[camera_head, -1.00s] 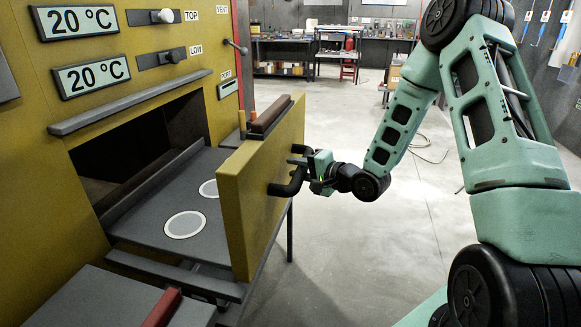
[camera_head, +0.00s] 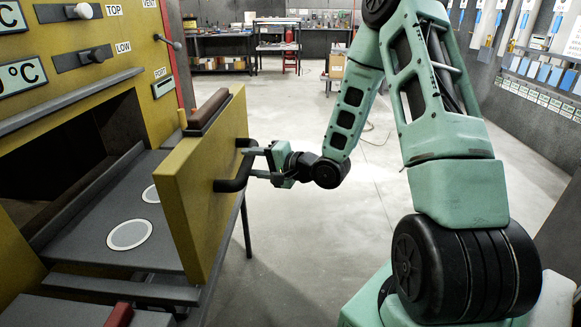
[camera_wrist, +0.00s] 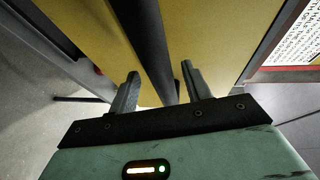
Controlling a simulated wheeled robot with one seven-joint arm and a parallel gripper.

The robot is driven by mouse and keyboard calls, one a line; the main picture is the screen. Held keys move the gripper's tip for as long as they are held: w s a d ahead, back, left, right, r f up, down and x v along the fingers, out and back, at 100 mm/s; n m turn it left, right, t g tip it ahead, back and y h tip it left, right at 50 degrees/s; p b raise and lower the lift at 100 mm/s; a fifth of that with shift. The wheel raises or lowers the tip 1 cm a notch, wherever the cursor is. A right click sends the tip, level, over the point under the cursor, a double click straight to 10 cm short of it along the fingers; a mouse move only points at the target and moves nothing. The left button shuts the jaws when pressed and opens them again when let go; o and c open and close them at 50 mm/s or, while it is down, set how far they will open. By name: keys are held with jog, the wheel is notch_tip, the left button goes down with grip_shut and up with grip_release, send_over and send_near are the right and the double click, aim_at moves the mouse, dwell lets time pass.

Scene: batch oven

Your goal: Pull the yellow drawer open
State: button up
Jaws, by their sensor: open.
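The yellow drawer (camera_head: 186,192) stands far out of the yellow oven (camera_head: 182,88), its grey tray (camera_head: 80,238) with two pale round discs showing behind the front panel. A black bar handle (camera_head: 232,184) sits on the panel's outer face. My gripper (camera_head: 258,161) is at the handle in the head view. In the wrist view, my gripper (camera_wrist: 160,90) is open, with one finger on each side of the dark handle bar (camera_wrist: 152,42). A gap shows between the bar and the fingers there. Whether either finger touches it elsewhere is hidden.
A red-handled grey part (camera_head: 118,315) is at the lower left. Open concrete floor (camera_head: 290,225) lies right of the drawer. Workbenches (camera_head: 225,48) stand far back.

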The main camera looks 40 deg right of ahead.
jog(key=p+v, duration=0.8)
jog(key=v, duration=0.5)
jog(key=shift+s, duration=0.3)
jog(key=shift+d, duration=0.15)
